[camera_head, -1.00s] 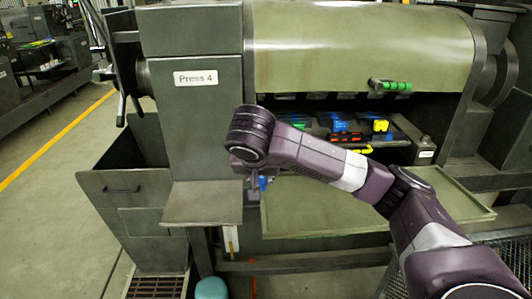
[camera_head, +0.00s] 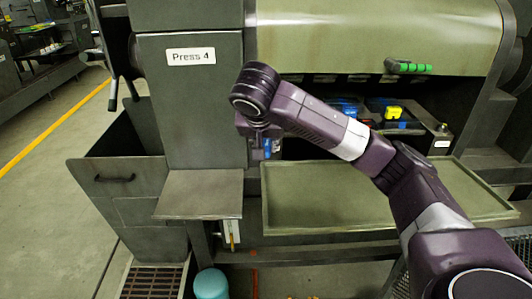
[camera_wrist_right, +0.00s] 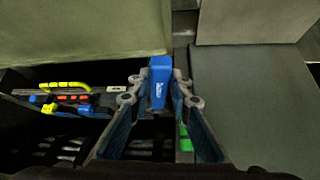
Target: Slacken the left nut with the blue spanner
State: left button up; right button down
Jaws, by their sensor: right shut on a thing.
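My right gripper (camera_head: 263,146) hangs beside the front of the press, above the left end of the green tray. It is shut on the blue spanner (camera_wrist_right: 160,83), which stands out between the two fingers in the right wrist view. A small blue part of the spanner also shows at the gripper in the head view (camera_head: 268,148). The far end of the spanner is hidden. I cannot make out the left nut in either view. My left gripper is not in view.
The green tray (camera_head: 330,221) is empty. A dark opening behind it holds tools, including a yellow one (camera_head: 393,112). A grey ledge (camera_head: 199,193) juts out left of the tray. A green-handled lever (camera_head: 408,67) sits on the cover. A teal stool (camera_head: 211,284) stands below.

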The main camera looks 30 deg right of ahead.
aim_at(265, 141)
jog(key=shift+w+d, duration=0.55)
jog(key=shift+w, duration=0.3)
jog(key=shift+w+d+b, duration=0.3)
jog(key=shift+w+b, duration=0.1)
jog(key=shift+w, duration=0.15)
jog(key=shift+w+f, duration=0.1)
jog(key=shift+f, duration=0.4)
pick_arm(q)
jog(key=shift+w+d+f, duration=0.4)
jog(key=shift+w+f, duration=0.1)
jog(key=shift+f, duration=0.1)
pick_arm(e)
jog(key=shift+f, duration=0.25)
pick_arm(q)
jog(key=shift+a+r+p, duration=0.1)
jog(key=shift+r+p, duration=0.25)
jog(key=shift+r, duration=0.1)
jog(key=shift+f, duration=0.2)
pick_arm(e)
jog(key=shift+f, duration=0.85)
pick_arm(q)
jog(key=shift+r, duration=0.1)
pick_arm(e)
jog(key=shift+f, duration=0.5)
